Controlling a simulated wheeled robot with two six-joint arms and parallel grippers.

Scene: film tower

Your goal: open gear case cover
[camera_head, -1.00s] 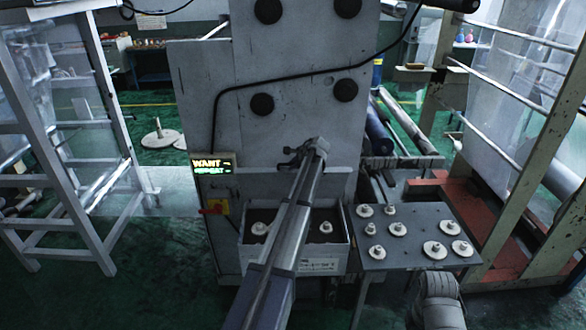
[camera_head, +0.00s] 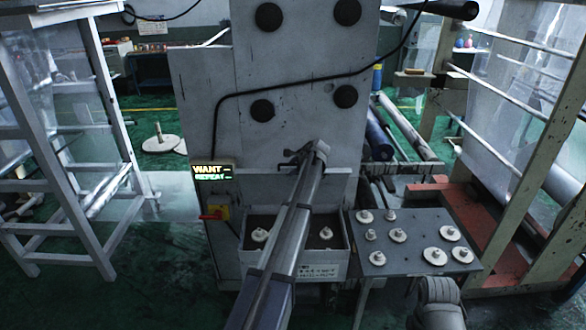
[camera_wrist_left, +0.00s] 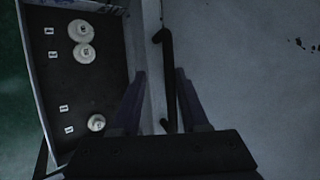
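The gear case cover appears to be the broad grey panel (camera_head: 290,110) of the upright machine, though its edges are hard to tell. In the left wrist view a dark bar handle (camera_wrist_left: 168,80) stands out from a pale grey surface (camera_wrist_left: 235,60). My left gripper (camera_head: 299,154) is in front of the panel in the head view. In the left wrist view its two fingers (camera_wrist_left: 160,75) are apart, with the handle showing between them; I cannot tell whether they touch it. In the head view my arm hides part of the panel.
An open box (camera_head: 321,271) with pale round parts stands below my left arm. A grey table (camera_head: 400,215) with several pale discs stands to its right. White frames (camera_head: 110,200) stand at left, and a rusty-edged frame (camera_head: 545,180) at right. A cable (camera_head: 300,78) crosses the panel.

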